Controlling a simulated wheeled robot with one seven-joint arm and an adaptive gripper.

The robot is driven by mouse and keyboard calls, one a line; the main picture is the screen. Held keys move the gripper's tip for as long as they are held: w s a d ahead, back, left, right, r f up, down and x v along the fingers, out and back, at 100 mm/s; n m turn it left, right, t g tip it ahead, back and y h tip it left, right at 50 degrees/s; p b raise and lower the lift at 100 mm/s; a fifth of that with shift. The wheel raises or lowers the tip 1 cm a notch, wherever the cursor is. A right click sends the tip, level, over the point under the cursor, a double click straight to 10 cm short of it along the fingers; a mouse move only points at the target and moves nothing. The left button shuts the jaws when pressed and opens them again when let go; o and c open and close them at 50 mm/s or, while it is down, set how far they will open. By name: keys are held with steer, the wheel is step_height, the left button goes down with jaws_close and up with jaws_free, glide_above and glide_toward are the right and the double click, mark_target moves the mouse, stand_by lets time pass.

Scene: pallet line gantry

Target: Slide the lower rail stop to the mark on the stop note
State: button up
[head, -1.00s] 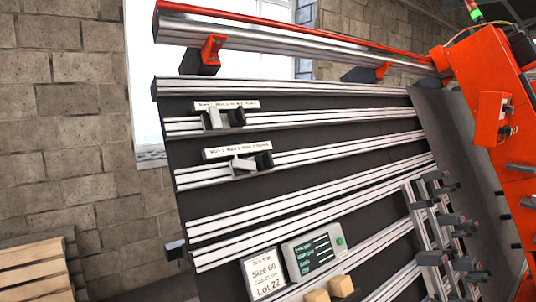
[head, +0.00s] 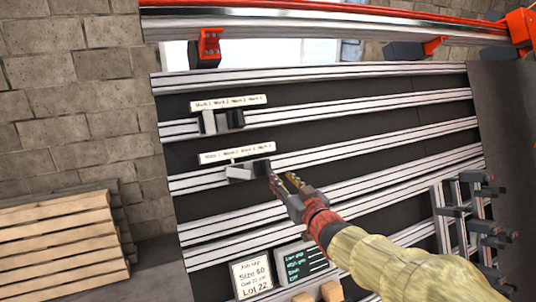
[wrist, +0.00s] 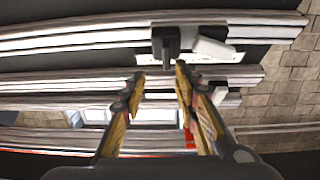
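The lower rail stop (head: 240,174), a light grey block with a black block at its right, sits on the second rail under a white mark strip (head: 237,153). The strip carries several printed marks, blurred here. My gripper (head: 282,178) is open and empty just right of the stop's black block, apparently apart from it. In the wrist view, which is upside down, the stop's black part (wrist: 166,44) is beyond and between my open fingers (wrist: 160,72). A white job slip (head: 251,275) reads Size 60 and Lot 22; I cannot tell if it is the stop note.
A similar upper stop (head: 220,121) sits on the rail above. A dark screen (head: 304,262) with green text stands beside the slip, near wooden blocks (head: 331,291). Dark clamps (head: 482,209) are at right. A red-edged gantry beam (head: 330,25) crosses above.

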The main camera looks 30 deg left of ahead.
mark_target(267, 165)
steer(key=shift+s+a+r+p+x, duration=0.15)
steer(key=shift+p+x, duration=0.15)
steer(key=shift+x, duration=1.1)
steer(key=shift+s+a+p+x, duration=0.15)
steer(key=shift+p+x, duration=0.2)
steer(key=shift+x, duration=1.05)
steer(key=shift+s+a+r+p+x, duration=0.1)
steer(key=shift+p+x, duration=0.2)
steer(key=shift+x, duration=1.15)
steer(key=shift+s, duration=0.1)
steer(key=shift+c, duration=0.4)
steer(key=shift+d, duration=0.1)
jaws_close()
